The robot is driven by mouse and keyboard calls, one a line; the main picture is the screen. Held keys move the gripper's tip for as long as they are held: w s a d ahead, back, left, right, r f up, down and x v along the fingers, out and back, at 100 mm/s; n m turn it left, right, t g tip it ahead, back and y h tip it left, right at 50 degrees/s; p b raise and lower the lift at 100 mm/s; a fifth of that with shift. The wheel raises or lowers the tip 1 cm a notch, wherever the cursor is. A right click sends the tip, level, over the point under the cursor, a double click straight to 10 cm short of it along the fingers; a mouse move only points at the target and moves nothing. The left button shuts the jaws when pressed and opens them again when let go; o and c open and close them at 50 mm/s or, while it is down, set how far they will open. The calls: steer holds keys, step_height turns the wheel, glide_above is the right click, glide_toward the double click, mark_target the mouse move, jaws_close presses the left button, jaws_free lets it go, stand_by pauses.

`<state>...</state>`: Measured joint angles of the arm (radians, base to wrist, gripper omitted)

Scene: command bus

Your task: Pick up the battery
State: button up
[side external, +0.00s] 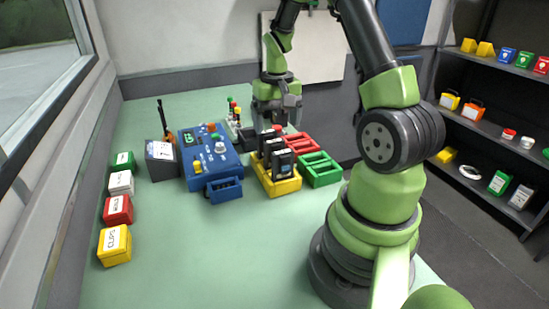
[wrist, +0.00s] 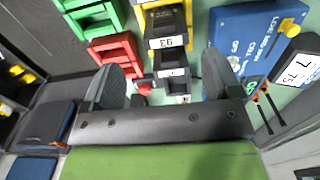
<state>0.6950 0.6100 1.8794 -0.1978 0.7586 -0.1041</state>
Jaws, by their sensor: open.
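Several dark upright blocks with white labels, which look like batteries (side external: 284,163), stand in a yellow tray (side external: 282,188). In the wrist view, a dark block with a white number label (wrist: 168,42) shows in the yellow tray (wrist: 190,13), with another dark block (wrist: 172,73) nearer my fingers. I cannot tell which one is the task's battery. My gripper (side external: 277,112) is above the table, behind the yellow tray. Its two fingers are apart in the wrist view (wrist: 163,85), with nothing seen held between them. The fingertips partly hide what lies below.
Red (side external: 298,143) and green (side external: 320,171) trays stand right of the yellow tray. A blue control box (side external: 207,150) with an open drawer stands left, beside a dark labelled box (side external: 161,160). Small labelled boxes (side external: 117,210) line the left edge. The front table is clear.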

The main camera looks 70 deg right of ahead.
mark_target(274, 141)
steer(key=f, duration=0.8)
steer(key=shift+w+a+f, duration=0.1)
steer(key=shift+a+f, duration=0.1)
steer(key=shift+a, duration=0.2)
steer(key=c, duration=1.1)
step_height(274, 141, up, 10)
steer(key=shift+r, duration=0.1)
